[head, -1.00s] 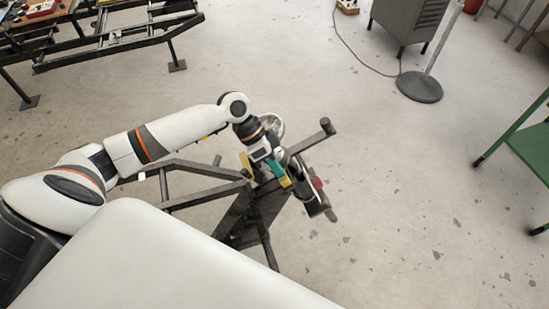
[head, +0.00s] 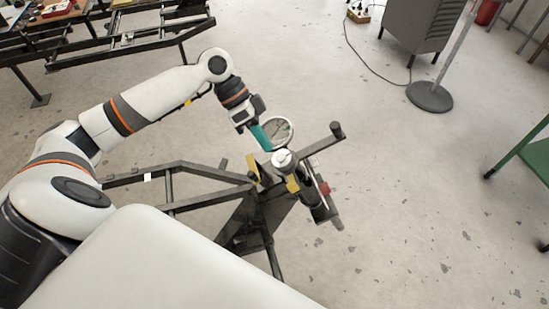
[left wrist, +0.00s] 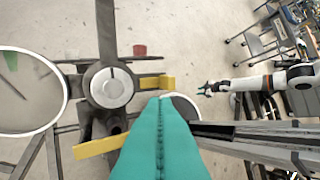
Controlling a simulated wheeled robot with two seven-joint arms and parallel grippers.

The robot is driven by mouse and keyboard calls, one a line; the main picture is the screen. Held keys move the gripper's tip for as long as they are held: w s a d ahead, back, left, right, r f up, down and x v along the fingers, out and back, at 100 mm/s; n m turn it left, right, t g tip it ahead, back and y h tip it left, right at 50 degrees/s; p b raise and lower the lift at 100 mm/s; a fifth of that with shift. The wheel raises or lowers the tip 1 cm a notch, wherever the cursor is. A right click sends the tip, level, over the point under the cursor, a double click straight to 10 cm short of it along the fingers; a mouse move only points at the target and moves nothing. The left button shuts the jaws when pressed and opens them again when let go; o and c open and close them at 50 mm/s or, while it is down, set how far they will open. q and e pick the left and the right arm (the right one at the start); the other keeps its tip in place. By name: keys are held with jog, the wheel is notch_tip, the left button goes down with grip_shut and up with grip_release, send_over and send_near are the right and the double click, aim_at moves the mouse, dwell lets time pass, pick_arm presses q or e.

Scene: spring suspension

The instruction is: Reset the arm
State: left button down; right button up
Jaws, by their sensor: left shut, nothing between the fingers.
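My left gripper (head: 262,137) is shut and empty, its teal fingers pressed together just above and left of the spring suspension fixture. In the left wrist view the shut teal fingers (left wrist: 160,120) reach up from the bottom edge, in front of the fixture. The dark metal fixture carries a silver round cap (head: 284,160), yellow pads (head: 293,184) and a round disc with a pale rim (head: 280,140). The cap (left wrist: 111,88) and a yellow pad (left wrist: 152,82) also show in the left wrist view. A white arm, which looks like my right one, shows there with its small gripper (left wrist: 210,89).
A dark frame bench (head: 130,37) stands at the upper left. A grey cabinet (head: 418,25), a round-based stand (head: 429,97) and a green table (head: 535,158) are at the right. The floor between is mostly clear.

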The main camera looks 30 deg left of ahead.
pick_arm(q)
jog(key=shift+v, duration=0.85)
